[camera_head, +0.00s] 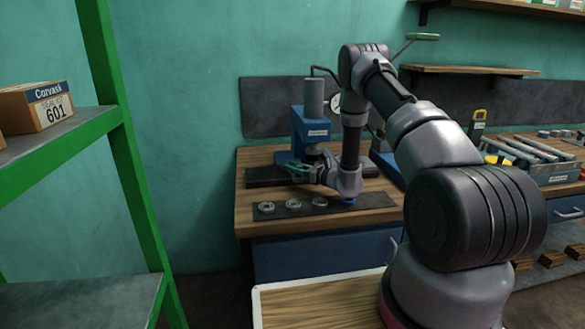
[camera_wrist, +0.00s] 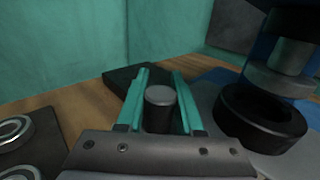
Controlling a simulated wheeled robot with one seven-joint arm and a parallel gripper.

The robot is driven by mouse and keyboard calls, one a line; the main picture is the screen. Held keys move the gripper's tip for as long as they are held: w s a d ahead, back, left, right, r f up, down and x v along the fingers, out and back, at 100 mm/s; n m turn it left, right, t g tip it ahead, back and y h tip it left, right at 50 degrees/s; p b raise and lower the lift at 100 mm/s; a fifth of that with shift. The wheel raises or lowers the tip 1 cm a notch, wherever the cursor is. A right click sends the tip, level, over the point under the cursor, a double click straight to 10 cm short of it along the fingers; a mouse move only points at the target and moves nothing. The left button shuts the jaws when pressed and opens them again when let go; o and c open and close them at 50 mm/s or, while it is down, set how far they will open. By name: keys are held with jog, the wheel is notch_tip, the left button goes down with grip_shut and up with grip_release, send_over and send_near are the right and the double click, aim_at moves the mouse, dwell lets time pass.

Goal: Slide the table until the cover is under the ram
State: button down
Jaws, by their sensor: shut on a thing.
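My gripper (camera_wrist: 160,76) has its teal fingers shut on an upright grey knob (camera_wrist: 160,108). In the head view my gripper (camera_head: 299,171) is low in front of the blue press (camera_head: 311,128). A grey plate (camera_wrist: 206,98), seemingly the sliding table, lies beside the knob. How they join is hidden. A black round part with a ring-shaped top, likely the cover (camera_wrist: 248,128), stands on the right. The press's grey ram (camera_wrist: 290,55) hangs above and behind it. Whether they line up is unclear from this angle. My arm hides part of the press in the head view.
A dark mat (camera_head: 337,204) with metal rings lies along the wooden bench's (camera_head: 250,219) front. A dark rail (camera_head: 262,177) extends left of the press. A tool tray (camera_head: 548,170) stands at right. A green shelf (camera_head: 60,134) rises at left.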

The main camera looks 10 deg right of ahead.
jog(key=shift+a, duration=0.1)
dwell(0.8)
jog(key=a, duration=1.6)
jog(key=shift+a, duration=0.15)
jog(key=shift+s, duration=0.1)
jog(key=c, duration=0.5)
grip_release()
jog(key=shift+a, duration=0.15)
jog(key=shift+c, duration=0.2)
jog(key=shift+d, duration=0.3)
jog(key=v, duration=1)
jog(key=shift+s, duration=0.2)
